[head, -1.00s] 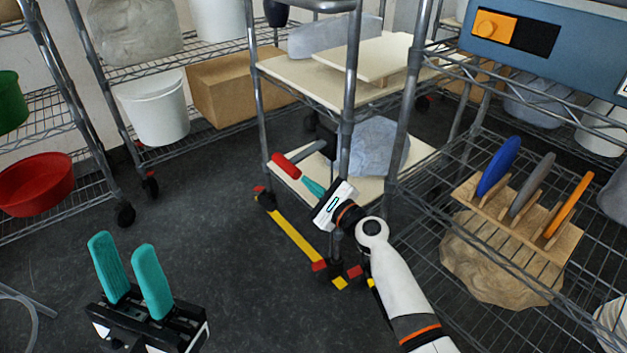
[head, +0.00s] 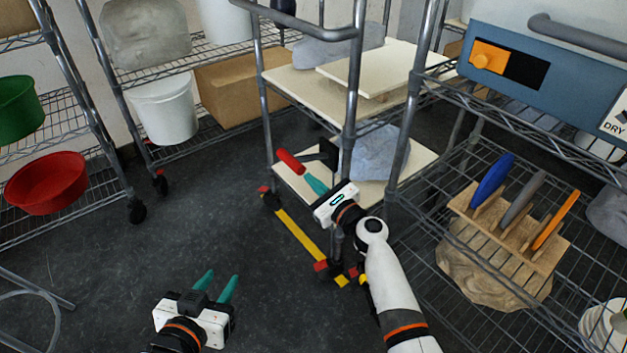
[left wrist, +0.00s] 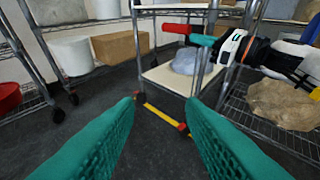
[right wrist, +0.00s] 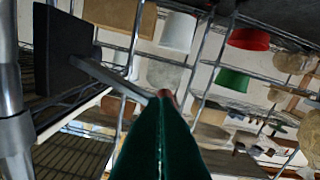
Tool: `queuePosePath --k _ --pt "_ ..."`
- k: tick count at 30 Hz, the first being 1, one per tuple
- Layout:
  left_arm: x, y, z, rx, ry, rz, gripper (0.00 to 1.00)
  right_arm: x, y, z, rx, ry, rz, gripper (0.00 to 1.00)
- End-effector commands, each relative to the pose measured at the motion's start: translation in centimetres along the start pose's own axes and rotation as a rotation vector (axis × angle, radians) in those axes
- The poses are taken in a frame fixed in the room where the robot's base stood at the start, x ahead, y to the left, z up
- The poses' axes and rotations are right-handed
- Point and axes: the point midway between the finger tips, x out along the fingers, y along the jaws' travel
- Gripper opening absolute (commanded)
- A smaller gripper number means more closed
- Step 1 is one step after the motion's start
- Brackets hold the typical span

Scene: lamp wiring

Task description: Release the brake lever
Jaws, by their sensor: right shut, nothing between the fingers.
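The brake lever has a red grip (head: 290,160) on a grey rod from a dark block (head: 328,152) on the cart's post. The grip also shows in the left wrist view (left wrist: 177,28). In the right wrist view the rod (right wrist: 115,80) slants down from a dark block (right wrist: 65,50), and a bit of red shows beyond my fingertips. My right gripper (head: 311,180) is shut and empty, its teal fingertips at the lower end of the red grip; contact is unclear. My left gripper (head: 219,275) is open and empty, low over the floor, away from the lever.
The wire cart has pale shelves (head: 295,80) and a yellow bar with red ends (head: 298,235) low down. A rack at right holds a wooden stand (head: 540,255) with coloured discs and a blue machine (head: 570,70). Shelving with tubs stands left. The floor between is free.

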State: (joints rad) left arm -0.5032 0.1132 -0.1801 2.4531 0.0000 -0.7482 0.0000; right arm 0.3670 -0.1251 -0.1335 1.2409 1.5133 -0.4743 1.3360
Motion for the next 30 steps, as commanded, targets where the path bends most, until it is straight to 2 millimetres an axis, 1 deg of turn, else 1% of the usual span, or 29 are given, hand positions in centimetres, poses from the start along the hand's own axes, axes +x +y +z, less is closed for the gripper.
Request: queuePosePath --k 1,6,12,18,30 --pt "-0.3 0.1 -0.7 0.000 0.056 0.003 0.36 0.1 0.1 -0.5 0.000 0.002 0.001 0.00" --pt "-1.1 0.5 -3.1 -0.001 0.201 0.012 0.36 0.1 0.3 -0.9 -0.001 0.002 0.000 0.00" --pt "-1.8 0.7 -4.6 -0.002 0.293 0.018 0.36 0.1 0.4 -1.1 -0.003 0.002 0.001 0.00" --pt "-2.0 0.8 -5.1 -0.002 0.321 0.019 0.36 0.1 0.5 -1.1 -0.003 0.002 0.001 0.00" --pt "-2.0 0.8 -5.1 -0.002 0.320 0.019 0.36 0.1 0.4 -1.0 -0.003 0.001 0.000 0.00"
